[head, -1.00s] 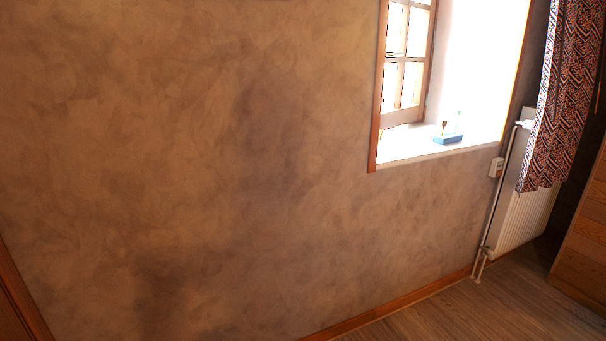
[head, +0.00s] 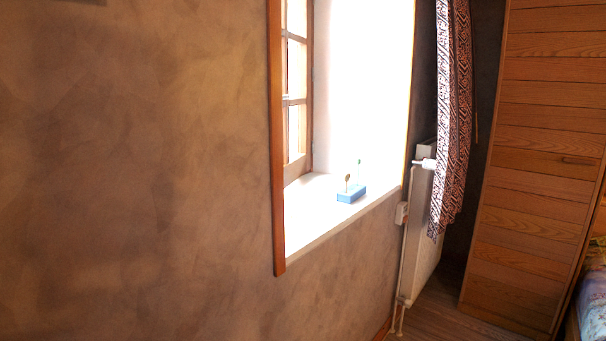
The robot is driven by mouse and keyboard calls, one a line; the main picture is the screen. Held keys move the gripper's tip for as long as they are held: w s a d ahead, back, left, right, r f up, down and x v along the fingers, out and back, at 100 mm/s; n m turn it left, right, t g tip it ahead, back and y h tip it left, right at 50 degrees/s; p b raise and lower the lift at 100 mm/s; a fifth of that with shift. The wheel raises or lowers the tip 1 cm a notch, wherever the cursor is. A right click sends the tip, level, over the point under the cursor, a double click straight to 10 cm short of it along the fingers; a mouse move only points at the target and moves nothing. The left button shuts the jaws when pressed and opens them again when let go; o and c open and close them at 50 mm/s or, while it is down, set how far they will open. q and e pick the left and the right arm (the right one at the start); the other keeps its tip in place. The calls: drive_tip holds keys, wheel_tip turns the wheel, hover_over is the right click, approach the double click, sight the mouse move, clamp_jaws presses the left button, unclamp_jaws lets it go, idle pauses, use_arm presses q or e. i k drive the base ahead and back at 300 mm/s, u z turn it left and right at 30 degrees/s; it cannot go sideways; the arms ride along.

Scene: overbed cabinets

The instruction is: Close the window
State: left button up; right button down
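The window (head: 297,95) is in a deep wall recess right of the middle in the head view. It has a wooden frame with several panes, seen at a steep angle. A wooden trim (head: 277,150) edges the recess on the left and hides part of the window. Whether the sash stands open or shut cannot be told from this angle. A white sill (head: 305,225) lies below it. Neither of my grippers is in view.
A small blue object (head: 351,194) with upright items stands on the sill. A patterned curtain (head: 453,110), a white radiator (head: 420,225) and a wooden cabinet (head: 540,160) are to the right. A bed corner (head: 596,300) shows at lower right. Bare wall (head: 130,170) fills the left.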

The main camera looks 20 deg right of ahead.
sight(294, 165)
drive_tip(key=z, duration=1.7)
drive_tip(key=i, duration=2.05)
drive_tip(key=z, duration=0.85)
drive_tip(key=i, duration=0.55)
drive_tip(key=u, duration=3.1)
